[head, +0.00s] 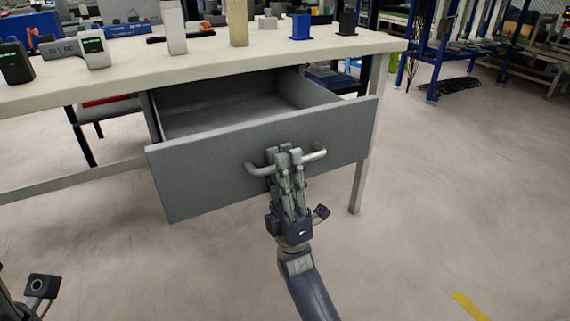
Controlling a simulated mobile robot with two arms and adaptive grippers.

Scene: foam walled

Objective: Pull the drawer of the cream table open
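The cream table (345,45) spans the upper left of the head view. Its grey drawer (200,178) stands pulled out from under the top, and its inside shows and looks empty. A light bar handle (316,155) sits on the drawer front. My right gripper (283,158) is at the middle of the handle, its fingers closed around the bar. Part of the bar is hidden behind the fingers. Of my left arm only a small part shows at the lower left corner; its gripper fingers are out of view.
On the tabletop stand a blue block (301,27), a black block (348,22), a wooden post (238,22) and black-and-white devices (94,50). A table leg (361,180) stands right of the drawer. Blue shelving (440,45) is at the back right. The floor in front is clear.

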